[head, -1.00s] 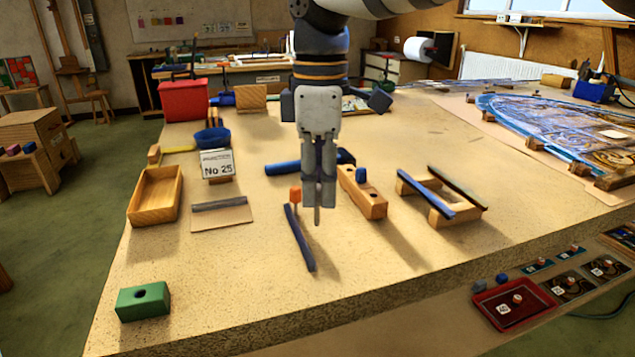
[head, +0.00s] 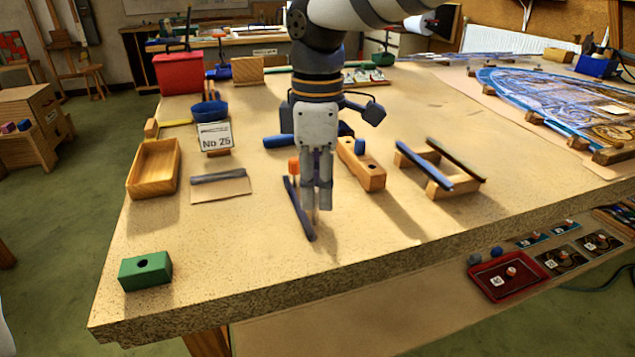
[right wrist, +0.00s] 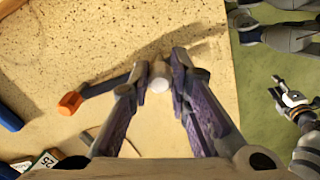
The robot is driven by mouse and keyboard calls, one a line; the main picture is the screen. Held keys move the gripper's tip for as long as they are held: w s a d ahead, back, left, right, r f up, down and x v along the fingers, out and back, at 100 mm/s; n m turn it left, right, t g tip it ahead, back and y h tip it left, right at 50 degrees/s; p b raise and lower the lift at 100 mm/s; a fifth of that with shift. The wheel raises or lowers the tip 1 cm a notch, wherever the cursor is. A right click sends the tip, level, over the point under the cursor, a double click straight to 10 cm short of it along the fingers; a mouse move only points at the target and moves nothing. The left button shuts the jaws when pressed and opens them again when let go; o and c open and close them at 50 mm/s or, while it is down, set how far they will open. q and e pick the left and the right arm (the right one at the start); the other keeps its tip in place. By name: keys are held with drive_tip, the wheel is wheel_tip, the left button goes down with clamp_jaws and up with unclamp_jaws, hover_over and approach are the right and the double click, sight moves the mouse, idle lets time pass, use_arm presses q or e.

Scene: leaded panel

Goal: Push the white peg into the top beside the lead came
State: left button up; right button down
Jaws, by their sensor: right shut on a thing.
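My right gripper (head: 317,205) points down over the table, and its fingers are shut on the white peg. In the right wrist view the peg's pale round end (right wrist: 159,84) shows between the fingertips (right wrist: 158,88). The dark blue strip (head: 298,208), which looks like the lead came, lies just left of the fingers; its near end is beside the tips. An orange-topped peg (head: 294,165) stands at its far end and also shows in the right wrist view (right wrist: 70,103). Whether the white peg touches the table is unclear.
A wooden block (head: 367,175) with a blue peg and a hole stands right of the gripper. A wooden frame (head: 437,187) with bars is farther right. A green block (head: 146,270) and an open wooden tray (head: 153,168) are left. The table front is clear.

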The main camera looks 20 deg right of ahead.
drive_tip(key=shift+f, duration=0.8)
idle(0.4)
drive_tip(key=c, duration=1.4)
unclamp_jaws()
drive_tip(key=shift+r, duration=0.1)
